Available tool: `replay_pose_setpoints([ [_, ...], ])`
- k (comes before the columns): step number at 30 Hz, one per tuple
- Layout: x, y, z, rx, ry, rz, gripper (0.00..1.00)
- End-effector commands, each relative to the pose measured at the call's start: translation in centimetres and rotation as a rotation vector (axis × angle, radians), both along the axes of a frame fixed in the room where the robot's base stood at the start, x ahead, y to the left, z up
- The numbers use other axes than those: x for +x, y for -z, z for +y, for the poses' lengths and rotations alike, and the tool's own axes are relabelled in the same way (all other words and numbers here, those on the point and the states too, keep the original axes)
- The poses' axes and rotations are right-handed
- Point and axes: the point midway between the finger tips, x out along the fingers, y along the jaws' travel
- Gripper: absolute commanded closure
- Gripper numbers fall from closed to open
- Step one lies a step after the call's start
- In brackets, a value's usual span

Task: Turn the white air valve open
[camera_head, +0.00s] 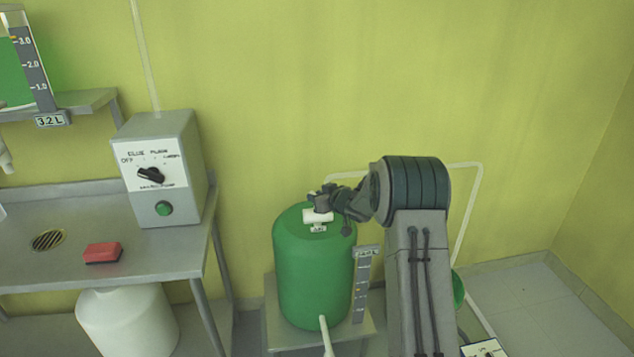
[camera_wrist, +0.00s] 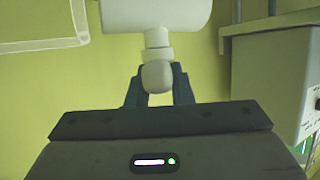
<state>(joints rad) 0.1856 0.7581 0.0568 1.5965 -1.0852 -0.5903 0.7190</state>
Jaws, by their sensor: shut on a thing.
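The white air valve (camera_head: 316,216) sits on top of the green tank (camera_head: 312,265). My gripper (camera_head: 321,204) reaches it from the right. In the wrist view the valve's wide white body (camera_wrist: 155,14) is at the top, with a narrow stem running down to a rounded white knob (camera_wrist: 157,78). The two dark fingers of my gripper (camera_wrist: 158,90) are on either side of this knob and shut on it. The fingertips are partly hidden behind the knob.
A grey control box (camera_head: 160,175) with a dial and green button stands on the metal table (camera_head: 155,258), near a red block (camera_head: 102,252). A white pipe (camera_head: 470,210) runs along the wall behind my arm. A level scale (camera_head: 362,285) stands right of the tank.

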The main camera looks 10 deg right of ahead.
Motion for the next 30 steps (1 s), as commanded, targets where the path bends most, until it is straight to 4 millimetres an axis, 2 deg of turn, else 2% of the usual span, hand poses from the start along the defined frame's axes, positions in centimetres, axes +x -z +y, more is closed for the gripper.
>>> replay_pose_setpoints([
  [1,0.0,-0.7,-0.1,0.001,-0.023,0.004,1.0],
  [3,0.0,-0.7,-0.1,0.002,-0.056,0.003,1.0],
  [17,0.0,-0.4,-0.1,0.0,-0.304,0.002,1.0],
  [30,0.0,0.4,0.0,-0.004,-0.641,0.001,1.0],
])
